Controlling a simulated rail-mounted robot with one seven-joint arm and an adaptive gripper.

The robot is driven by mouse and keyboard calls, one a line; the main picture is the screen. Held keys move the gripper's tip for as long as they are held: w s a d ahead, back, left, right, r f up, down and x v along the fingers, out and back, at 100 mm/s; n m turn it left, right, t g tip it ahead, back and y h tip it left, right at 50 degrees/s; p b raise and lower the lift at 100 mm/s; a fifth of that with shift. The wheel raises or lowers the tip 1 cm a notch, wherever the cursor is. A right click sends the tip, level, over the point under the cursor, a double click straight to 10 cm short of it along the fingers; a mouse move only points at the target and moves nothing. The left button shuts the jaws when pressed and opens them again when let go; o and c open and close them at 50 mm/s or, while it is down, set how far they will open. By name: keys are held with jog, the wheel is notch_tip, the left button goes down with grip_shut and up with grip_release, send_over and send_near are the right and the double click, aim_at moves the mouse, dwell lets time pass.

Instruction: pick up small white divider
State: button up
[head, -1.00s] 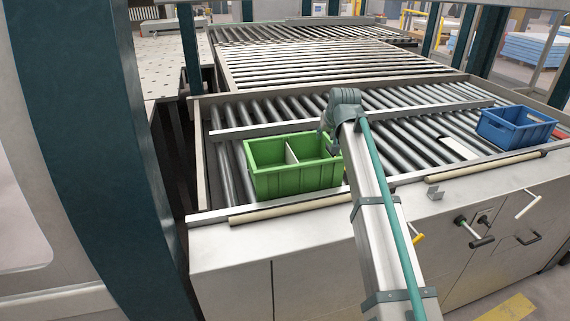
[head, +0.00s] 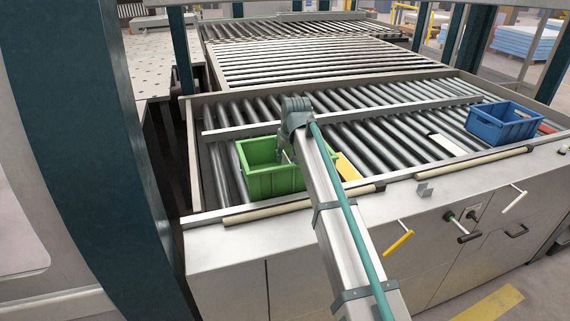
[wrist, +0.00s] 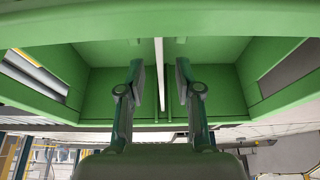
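The small white divider (wrist: 160,75) stands upright inside the green crate and shows edge-on as a thin strip in the wrist view. In the head view my arm and gripper hide it. The green crate (head: 270,183) sits on the rollers at the near left; its inner wall (wrist: 225,95) fills much of the wrist view. My gripper (wrist: 159,82) is open, with one finger on each side of the divider and a visible gap to it on both sides. In the head view my gripper (head: 284,156) reaches down into the crate.
A blue crate (head: 504,123) stands on the rollers at the right. A flat white piece (head: 447,144) lies on the rollers to its left. A yellow piece (head: 347,167) lies right of the green crate, partly behind my arm. Clear rollers (head: 390,140) lie between the crates.

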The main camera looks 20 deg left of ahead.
aim_at(284, 163)
jog(key=shift+p+x, duration=0.75)
jog(key=shift+x, duration=1.65)
jog(key=shift+a, duration=0.1)
grip_shut()
